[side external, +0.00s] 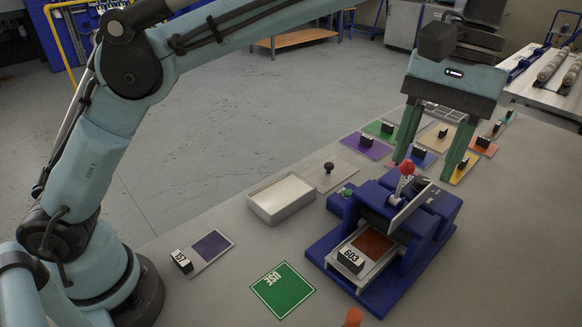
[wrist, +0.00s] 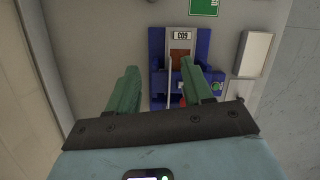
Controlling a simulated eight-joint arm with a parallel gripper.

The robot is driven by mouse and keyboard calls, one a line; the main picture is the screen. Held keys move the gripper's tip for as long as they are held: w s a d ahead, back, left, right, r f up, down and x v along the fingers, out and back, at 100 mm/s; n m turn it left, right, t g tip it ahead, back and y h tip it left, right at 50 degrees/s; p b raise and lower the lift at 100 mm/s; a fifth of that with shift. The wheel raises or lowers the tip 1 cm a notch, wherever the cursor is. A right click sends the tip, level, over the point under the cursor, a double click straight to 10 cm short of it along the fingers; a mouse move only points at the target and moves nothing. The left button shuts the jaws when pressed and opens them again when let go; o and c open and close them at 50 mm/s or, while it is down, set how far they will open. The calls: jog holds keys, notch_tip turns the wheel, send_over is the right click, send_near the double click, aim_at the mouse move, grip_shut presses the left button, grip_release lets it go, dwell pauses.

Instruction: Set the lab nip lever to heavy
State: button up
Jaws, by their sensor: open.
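The lab nip (side external: 430,225) is a blue bench machine with a lever topped by a red ball knob (side external: 406,167). In the wrist view the blue machine (wrist: 157,60) lies beyond my fingers, and a bit of the red knob (wrist: 182,100) shows beside the right finger. My gripper (side external: 428,171) is open and empty, fingers pointing down above the rear of the machine. In the side view the knob appears near the left fingertip; I cannot tell whether they touch. The lever's setting marks are not readable.
A white tray (side external: 282,197) and a green button (side external: 347,192) are left of the machine. A green USE mat (side external: 283,290) and a purple swatch card (side external: 212,245) lie in front. Several coloured cards with black blocks stand behind.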

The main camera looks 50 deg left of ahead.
jog(key=shift+s+d+r, duration=0.3)
jog(key=shift+s+r, duration=0.05)
jog(key=shift+s, duration=0.15)
jog(key=shift+s+d+r, duration=0.3)
jog(key=shift+s+r, duration=0.05)
jog(key=shift+s, duration=0.1)
jog(key=n+t, duration=0.3)
jog(key=n, duration=1.5)
send_near(399, 186)
jog(key=shift+d+f, duration=0.15)
jog(key=shift+f, duration=4.85)
grip_shut()
